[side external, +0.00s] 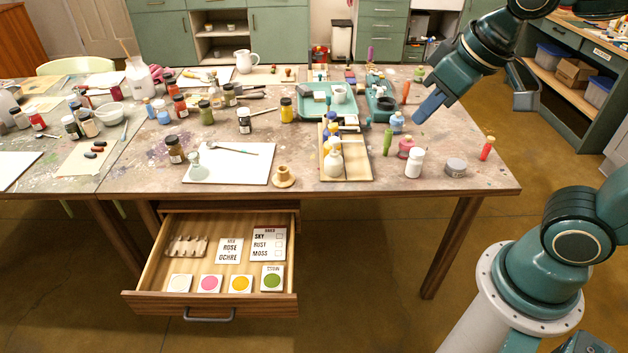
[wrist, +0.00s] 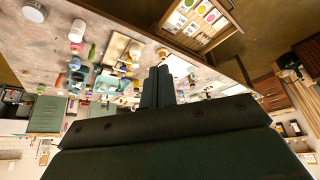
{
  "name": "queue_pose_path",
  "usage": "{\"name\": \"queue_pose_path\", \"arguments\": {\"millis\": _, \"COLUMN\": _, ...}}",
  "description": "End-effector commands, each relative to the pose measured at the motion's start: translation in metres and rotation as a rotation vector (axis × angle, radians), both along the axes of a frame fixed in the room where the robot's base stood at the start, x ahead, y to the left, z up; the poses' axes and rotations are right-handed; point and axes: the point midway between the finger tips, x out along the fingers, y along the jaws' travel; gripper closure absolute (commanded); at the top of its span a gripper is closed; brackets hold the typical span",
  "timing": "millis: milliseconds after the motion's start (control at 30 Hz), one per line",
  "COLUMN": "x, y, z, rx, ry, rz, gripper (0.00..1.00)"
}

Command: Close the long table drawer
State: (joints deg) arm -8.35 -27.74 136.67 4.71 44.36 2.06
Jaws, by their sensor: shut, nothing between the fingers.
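The long table drawer (side external: 146,297) is pulled well out below the front edge of the table (side external: 360,207) in the side view. It has a wooden front with a grey bar handle (side external: 209,316). Inside lie colour swatch cards, lettered cards and a pale wavy piece. The drawer also shows in the wrist view (wrist: 206,46), near the top right. My gripper (side external: 428,108) is shut and empty, above the right part of the tabletop, well away from the drawer. In the wrist view its fingers (wrist: 158,76) are together.
Below my gripper stand a white jar (side external: 414,163), a pink jar (side external: 405,148), a green bottle (side external: 387,141) and a grey tin (side external: 456,167). A wooden board (side external: 357,174) with bottles and a white sheet (side external: 255,174) lie along the front. The floor before the drawer is clear.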

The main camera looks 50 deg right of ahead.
Motion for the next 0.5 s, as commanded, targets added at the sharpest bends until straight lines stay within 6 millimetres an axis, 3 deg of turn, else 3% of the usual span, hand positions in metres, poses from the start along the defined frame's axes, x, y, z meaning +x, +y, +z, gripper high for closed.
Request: {"name": "queue_pose_path", "arguments": {"millis": 500, "x": 0.102, "y": 0.067, "z": -0.041, "rx": -0.063, "ry": 0.026, "rz": 0.077, "gripper": 1.00}}
